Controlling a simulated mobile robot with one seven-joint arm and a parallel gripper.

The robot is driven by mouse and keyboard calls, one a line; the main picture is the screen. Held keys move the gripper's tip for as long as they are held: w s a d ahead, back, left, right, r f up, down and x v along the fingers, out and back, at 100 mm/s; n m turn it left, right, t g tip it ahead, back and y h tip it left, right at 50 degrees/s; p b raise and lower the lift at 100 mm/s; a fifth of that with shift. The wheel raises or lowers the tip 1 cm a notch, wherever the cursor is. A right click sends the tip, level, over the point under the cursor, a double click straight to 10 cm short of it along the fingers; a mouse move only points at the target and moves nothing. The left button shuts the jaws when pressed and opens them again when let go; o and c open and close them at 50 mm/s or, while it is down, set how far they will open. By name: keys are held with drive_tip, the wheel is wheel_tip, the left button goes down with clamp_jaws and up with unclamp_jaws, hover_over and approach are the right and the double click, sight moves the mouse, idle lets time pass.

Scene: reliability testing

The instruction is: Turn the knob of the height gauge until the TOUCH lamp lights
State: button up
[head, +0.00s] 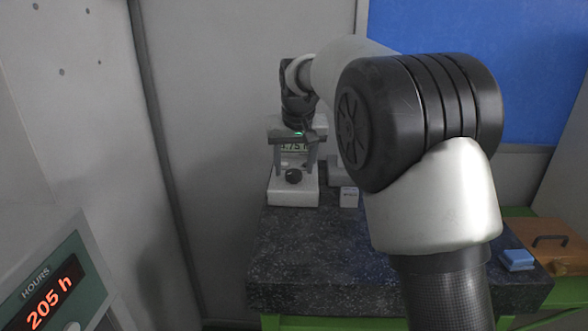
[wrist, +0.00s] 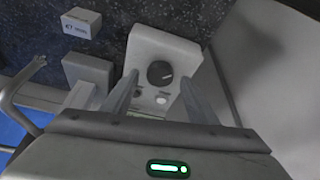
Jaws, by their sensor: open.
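The height gauge (head: 292,196) has a white base and stands at the back left of the dark granite table. Its dark round knob (head: 294,176) sits on the front below a lit digital display (head: 294,148), whose digits are partly covered. In the wrist view, the knob (wrist: 160,73) carries a pale pointer line. A small pale round spot (wrist: 162,98) beside it shows no glow; I cannot tell if it is the TOUCH lamp. My gripper (head: 294,170) is open, its fingers pointing at the gauge. In the wrist view, its fingertips (wrist: 160,80) appear on either side of the knob, with gaps.
A small white labelled box (head: 349,197) stands just right of the gauge. The granite table (head: 300,255) is clear in front. A blue block (head: 516,259) and a wooden case (head: 550,245) are at the right. A wall panel is close to the gauge's left.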

drive_tip(key=shift+w+f, duration=0.3)
drive_tip(key=shift+f, duration=0.35)
drive_tip(key=c, duration=1.1)
drive_tip(key=shift+o, duration=0.2)
